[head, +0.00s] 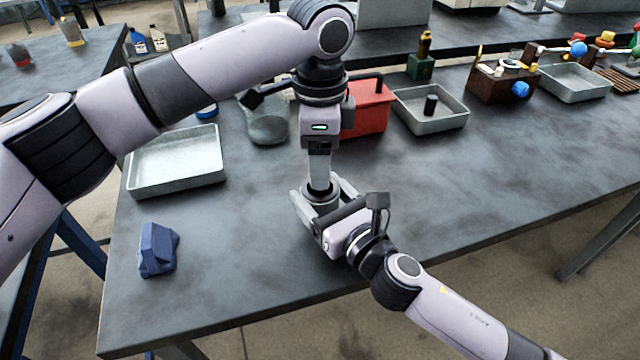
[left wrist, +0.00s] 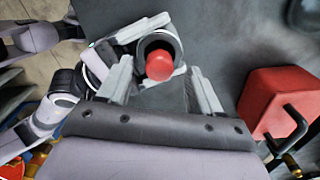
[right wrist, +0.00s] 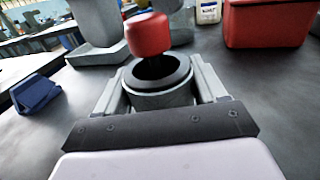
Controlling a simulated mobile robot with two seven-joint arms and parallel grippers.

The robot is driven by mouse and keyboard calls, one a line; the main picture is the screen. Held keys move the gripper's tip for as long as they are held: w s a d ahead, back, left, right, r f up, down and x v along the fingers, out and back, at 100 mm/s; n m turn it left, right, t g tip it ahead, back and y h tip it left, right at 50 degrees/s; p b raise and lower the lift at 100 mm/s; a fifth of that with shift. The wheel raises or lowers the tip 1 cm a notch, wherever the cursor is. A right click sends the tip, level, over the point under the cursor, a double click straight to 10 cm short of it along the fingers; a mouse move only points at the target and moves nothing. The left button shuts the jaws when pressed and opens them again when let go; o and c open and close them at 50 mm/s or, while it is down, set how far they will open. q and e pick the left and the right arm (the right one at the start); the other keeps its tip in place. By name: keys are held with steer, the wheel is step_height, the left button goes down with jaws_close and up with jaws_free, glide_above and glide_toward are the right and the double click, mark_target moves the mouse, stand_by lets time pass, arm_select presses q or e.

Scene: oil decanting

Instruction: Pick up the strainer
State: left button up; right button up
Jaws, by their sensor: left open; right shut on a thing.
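A short grey cup (right wrist: 160,92) with a dark inside is between the fingers of my right gripper (right wrist: 160,75), which is shut on it. A red knob (right wrist: 148,35) on a dark stem shows over the cup's mouth; it also shows in the left wrist view (left wrist: 159,66). I cannot tell whether this red-knobbed piece is the strainer or how deep it sits. My left gripper (left wrist: 162,70) is open, its fingers on either side of the knob, with no clear grip on it. In the head view my left arm covers much of the cup.
A red can (head: 371,110) and a clear jar (head: 266,125) stand behind my grippers. A metal tray (head: 150,188) lies at left, another tray (head: 462,118) behind right. A blue block (head: 158,250) is near the front left. The table's right middle is clear.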

arm_select(q)
steer(key=shift+f, duration=1.25)
arm_select(e)
steer(key=shift+f, duration=0.1)
arm_select(q)
steer(key=c, duration=1.1)
steer(key=shift+c, duration=0.2)
steer(key=shift+r, duration=0.1)
step_height(320, 180, up, 10)
steer(key=shift+f, duration=0.1)
